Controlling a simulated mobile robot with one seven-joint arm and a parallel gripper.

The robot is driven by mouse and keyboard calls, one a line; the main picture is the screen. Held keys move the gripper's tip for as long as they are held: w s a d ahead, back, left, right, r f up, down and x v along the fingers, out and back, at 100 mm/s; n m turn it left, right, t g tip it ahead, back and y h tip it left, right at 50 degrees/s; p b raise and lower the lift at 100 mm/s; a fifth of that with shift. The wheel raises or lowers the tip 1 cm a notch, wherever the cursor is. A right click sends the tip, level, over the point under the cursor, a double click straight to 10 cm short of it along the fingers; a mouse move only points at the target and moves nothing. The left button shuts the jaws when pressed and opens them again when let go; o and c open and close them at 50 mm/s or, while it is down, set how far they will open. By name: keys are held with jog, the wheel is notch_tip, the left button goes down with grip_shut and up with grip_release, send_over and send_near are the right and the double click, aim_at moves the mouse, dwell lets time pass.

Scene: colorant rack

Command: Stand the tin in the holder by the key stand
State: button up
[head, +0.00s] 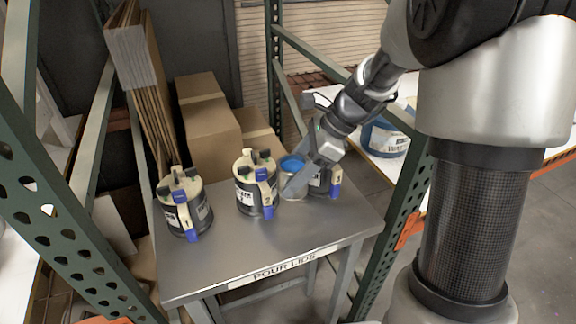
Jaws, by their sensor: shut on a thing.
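A small tin with a blue top (291,163) is at the right part of the metal table (225,262), between the middle and right canisters. My gripper (297,183) comes down from the upper right and is shut on the tin. The gripper partly hides the tin, and I cannot tell whether its base touches the table. I cannot make out a holder or a key stand for certain.
Dark canisters with pale tops and blue-and-cream handles stand at left (184,204), middle (256,184) and right (325,181), the right one partly behind my gripper. Cardboard boxes (209,130) stand behind. Green rack posts (402,200) flank the table. Its front is clear.

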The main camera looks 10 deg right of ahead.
notch_tip(320, 180, down, 12)
jog(key=shift+r+b, duration=0.1)
jog(key=shift+b, duration=0.6)
jog(key=shift+f, duration=0.2)
jog(key=o, duration=1.2)
